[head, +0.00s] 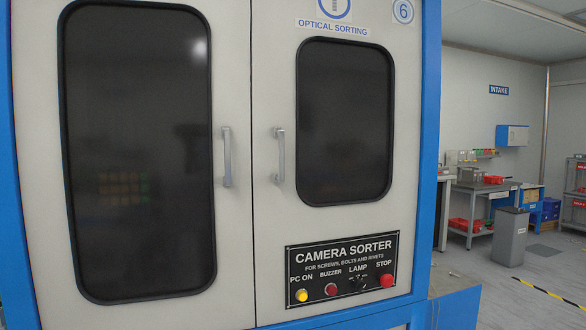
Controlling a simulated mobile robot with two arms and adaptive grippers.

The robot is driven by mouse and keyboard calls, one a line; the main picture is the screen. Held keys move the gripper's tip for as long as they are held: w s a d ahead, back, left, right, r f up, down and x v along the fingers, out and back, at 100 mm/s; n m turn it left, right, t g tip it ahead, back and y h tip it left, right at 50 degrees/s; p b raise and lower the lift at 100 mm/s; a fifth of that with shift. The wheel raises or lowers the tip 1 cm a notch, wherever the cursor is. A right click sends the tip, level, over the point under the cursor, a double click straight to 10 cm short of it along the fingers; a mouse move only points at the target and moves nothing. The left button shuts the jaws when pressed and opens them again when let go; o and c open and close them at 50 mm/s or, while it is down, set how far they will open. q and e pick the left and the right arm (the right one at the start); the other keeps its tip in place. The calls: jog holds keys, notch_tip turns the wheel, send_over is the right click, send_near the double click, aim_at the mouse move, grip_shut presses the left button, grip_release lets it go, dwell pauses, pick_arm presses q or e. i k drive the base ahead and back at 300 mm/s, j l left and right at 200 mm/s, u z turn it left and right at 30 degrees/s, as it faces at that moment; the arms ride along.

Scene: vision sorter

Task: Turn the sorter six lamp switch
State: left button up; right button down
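The sorter (232,60) is a tall pale cabinet with a blue frame and a round "6" badge (403,11) at its upper right. Its black control panel (342,254) is low on the right door, labelled "CAMERA SORTER". The lamp switch (361,283) is a small dark rotary knob under the word "LAMP". It is too small and dark to tell which way it points. A red "STOP" button (387,281) is just right of it. A dark red "BUZZER" button (331,289) and a yellow "PC ON" button (302,295) are to its left. Neither gripper is in view.
Two vertical door handles (227,157) (280,155) stick out near the door seam. Right of the sorter is open grey floor with a yellow-black floor stripe (545,291), a grey bin (510,236), a workbench (483,188) and a shelf rack (577,195).

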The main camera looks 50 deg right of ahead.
aim_at(359, 284)
jog(key=z, duration=1.95)
jog(key=i+l, duration=0.15)
jog(key=l, duration=0.25)
jog(key=i+l+u, duration=0.1)
jog(key=l, duration=0.25)
jog(key=i+l, duration=0.15)
jog(key=l, duration=0.25)
jog(key=i+l+u, duration=0.1)
jog(key=l, duration=0.3)
